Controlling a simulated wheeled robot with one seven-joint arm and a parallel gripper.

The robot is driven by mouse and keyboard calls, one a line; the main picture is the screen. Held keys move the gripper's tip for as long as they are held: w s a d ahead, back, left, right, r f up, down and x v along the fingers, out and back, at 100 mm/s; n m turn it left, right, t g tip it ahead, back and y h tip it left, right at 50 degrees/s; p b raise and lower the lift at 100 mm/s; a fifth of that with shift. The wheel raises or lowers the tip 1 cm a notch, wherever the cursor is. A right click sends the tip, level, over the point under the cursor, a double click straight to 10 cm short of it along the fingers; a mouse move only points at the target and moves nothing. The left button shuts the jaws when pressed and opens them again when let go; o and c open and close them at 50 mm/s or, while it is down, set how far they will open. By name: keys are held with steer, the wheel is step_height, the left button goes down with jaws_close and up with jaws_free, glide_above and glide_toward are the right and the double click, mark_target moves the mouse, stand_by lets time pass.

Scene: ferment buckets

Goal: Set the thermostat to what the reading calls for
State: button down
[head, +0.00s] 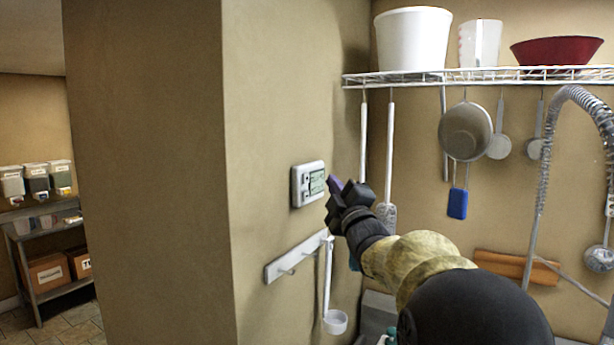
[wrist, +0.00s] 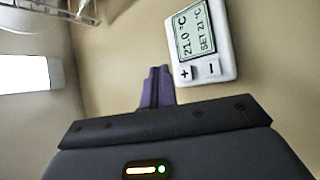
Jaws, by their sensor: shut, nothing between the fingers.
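A white thermostat (head: 308,184) is fixed on the tan wall in the middle of the head view. In the wrist view the thermostat (wrist: 229,68) appears rotated; its screen (wrist: 193,35) seems to read 21.0 °C above SET 21 °C. Its plus button (wrist: 185,73) and minus button (wrist: 211,68) lie below the screen. My gripper (head: 336,184) is shut and empty, just right of the thermostat in the head view. In the wrist view its purple fingertips (wrist: 157,78) point at the wall beside the plus button, apart from it in the picture.
A hook rail (head: 296,256) with a hanging ladle (head: 334,320) is below the thermostat. A wire shelf (head: 480,77) holds a white bucket (head: 413,38) and a red bowl (head: 556,50). A coiled tap hose (head: 545,160) stands at right. Several containers (head: 37,178) sit on a rack at far left.

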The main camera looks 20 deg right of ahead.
mark_target(306, 178)
steer(key=shift+w+a+b, duration=0.6)
steer(key=shift+w+a, duration=0.45)
steer(key=shift+w, duration=0.3)
steer(key=shift+f, duration=0.1)
stand_by(1.0)
steer(key=shift+w+a+b, duration=0.25)
steer(key=shift+w+b, duration=0.05)
steer(key=shift+b, duration=0.2)
